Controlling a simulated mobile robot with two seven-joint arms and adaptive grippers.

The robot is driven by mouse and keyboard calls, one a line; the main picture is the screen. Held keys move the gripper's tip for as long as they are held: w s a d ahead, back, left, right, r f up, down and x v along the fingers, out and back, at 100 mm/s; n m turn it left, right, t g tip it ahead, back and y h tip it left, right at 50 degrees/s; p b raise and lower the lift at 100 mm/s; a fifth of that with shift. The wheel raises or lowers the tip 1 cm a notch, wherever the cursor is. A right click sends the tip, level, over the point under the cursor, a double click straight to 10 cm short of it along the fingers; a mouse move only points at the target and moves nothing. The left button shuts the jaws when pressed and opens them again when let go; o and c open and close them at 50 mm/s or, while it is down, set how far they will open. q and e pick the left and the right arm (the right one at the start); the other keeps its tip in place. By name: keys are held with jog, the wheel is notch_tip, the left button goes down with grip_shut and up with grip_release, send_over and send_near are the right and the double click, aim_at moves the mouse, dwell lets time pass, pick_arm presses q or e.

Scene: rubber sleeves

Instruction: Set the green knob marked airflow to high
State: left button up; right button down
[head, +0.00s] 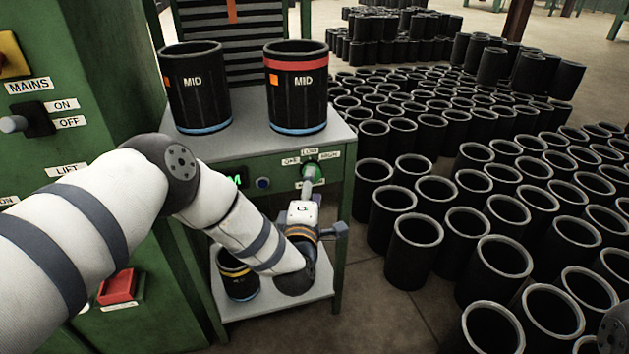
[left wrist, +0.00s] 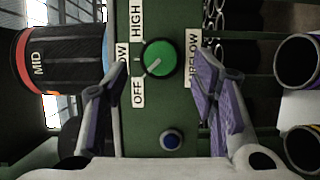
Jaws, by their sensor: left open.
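The green airflow knob (head: 311,170) is on the front panel of the small green stand. It shows large in the left wrist view (left wrist: 158,58), which is turned sideways, with labels OFF (left wrist: 138,92), LOW (left wrist: 122,52) and HIGH (left wrist: 136,18) along one side. Its white pointer mark slants toward the OFF label. The AIRFLOW label (left wrist: 194,58) is on the opposite side, partly hidden by a finger. My left gripper (left wrist: 162,82) is open and faces the panel, its fingers on either side of the knob; I see no clear contact. My right gripper is not in view.
A blue button (left wrist: 171,140) is beside the knob. Two black sleeves marked MID, one (head: 200,90) and a red-banded one (head: 297,90), stand on the stand's top (head: 250,135). A green cabinet with a MAINS switch (head: 30,120) is left. Many black sleeves (head: 415,245) crowd the floor right.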

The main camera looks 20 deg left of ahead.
pick_arm(q)
jog(key=x, duration=0.4)
jog(key=shift+d, duration=0.1)
jog(key=c, duration=1.2)
jog(key=shift+o, duration=0.2)
